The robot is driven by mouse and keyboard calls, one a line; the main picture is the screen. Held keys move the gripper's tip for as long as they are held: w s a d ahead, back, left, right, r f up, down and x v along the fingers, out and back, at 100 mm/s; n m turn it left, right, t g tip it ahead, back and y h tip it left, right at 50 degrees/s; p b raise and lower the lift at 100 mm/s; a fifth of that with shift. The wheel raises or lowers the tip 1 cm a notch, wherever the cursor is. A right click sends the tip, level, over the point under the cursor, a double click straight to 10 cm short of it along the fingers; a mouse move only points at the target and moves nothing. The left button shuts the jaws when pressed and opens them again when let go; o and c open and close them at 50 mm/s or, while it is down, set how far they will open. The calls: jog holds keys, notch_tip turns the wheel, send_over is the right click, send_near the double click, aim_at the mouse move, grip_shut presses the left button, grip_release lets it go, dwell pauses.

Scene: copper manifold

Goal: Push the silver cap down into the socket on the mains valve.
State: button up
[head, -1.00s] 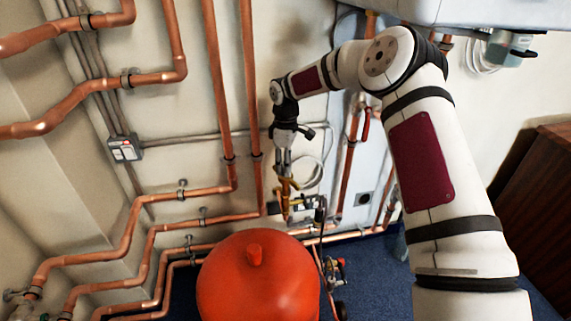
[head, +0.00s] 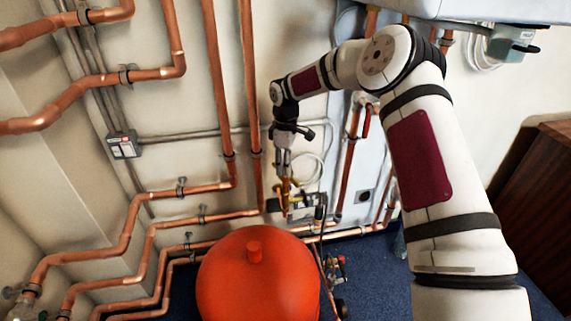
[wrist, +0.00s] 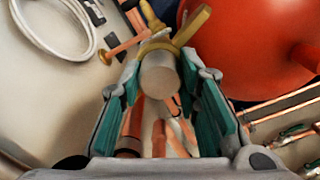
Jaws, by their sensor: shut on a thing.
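The silver cap (wrist: 160,76) is between the teal-padded fingers of my gripper (wrist: 170,98) in the wrist view, with its round end facing the camera. The brass mains valve (wrist: 157,38) is just beyond the cap, with a yellow lever reaching up to the right. The cap's far end overlaps the valve, so the socket is hidden and I cannot tell how deep the cap sits. In the head view my gripper (head: 284,162) points down, directly above the brass valve (head: 286,190). The cap is too small to make out there.
A large red tank (head: 225,290) stands in front of the valve, close to it in the wrist view too. Copper pipes (head: 215,90) run along the wall around it. A coiled white cable (head: 308,170) hangs behind my gripper. Blue floor (head: 375,262) shows at the right.

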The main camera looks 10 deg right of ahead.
jog(key=o, duration=1.3)
jog(key=shift+c, duration=0.2)
notch_tip(320, 180, up, 12)
